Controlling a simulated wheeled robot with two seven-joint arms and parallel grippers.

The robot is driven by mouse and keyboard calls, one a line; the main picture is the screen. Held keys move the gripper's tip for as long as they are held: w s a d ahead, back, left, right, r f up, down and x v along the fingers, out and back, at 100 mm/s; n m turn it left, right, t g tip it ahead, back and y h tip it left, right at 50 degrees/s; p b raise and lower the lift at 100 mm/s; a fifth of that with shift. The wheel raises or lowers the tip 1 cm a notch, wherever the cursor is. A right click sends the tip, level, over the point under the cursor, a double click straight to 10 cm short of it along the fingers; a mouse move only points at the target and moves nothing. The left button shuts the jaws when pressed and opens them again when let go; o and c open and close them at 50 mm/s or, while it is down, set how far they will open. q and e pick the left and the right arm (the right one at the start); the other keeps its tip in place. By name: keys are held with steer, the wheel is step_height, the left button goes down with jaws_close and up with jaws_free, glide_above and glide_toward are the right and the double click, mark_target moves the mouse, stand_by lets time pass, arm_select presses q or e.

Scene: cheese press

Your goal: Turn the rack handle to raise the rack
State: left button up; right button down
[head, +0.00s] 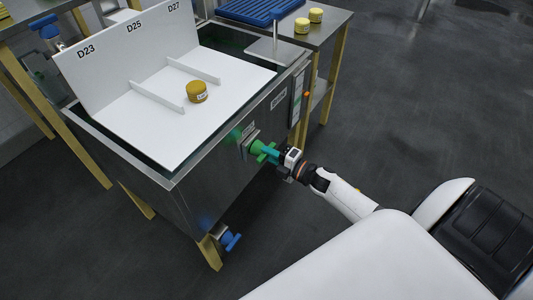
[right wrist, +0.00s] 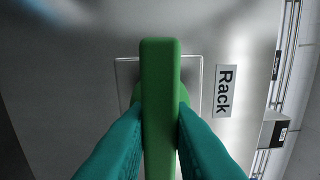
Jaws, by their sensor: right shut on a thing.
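The green rack handle (head: 261,149) is on the side wall of the metal tank. In the right wrist view the handle bar (right wrist: 160,85) stands upright in the picture, next to a label reading "Rack" (right wrist: 225,91). My right gripper (head: 273,153) is shut on the handle, and its teal fingers (right wrist: 157,135) press on the bar from both sides. The white rack (head: 135,120) sits at the top of the tank, with upright dividers and a back panel marked D23, D25 and D27. My left gripper is not in view.
A yellow cheese (head: 196,92) lies on the rack. A blue valve (head: 230,240) sticks out low on the tank (head: 190,205). A side table at the back holds a blue tray (head: 262,10) and two yellow cheeses (head: 302,25). The floor at right is clear.

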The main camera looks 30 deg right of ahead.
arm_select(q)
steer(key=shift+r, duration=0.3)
arm_select(e)
steer(key=shift+f+n, duration=0.1)
steer(key=shift+n, duration=0.2)
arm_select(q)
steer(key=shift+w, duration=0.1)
arm_select(e)
steer(key=c, duration=1.4)
jaws_free()
steer(key=shift+o, duration=0.2)
steer(key=shift+s, duration=0.1)
steer(key=shift+s+d, duration=0.15)
steer(key=shift+s, duration=0.1)
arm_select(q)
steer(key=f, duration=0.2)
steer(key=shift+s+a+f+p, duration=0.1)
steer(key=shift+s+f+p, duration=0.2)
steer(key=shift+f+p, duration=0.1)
arm_select(e)
steer(key=v, duration=1.1)
steer(key=shift+s, duration=0.15)
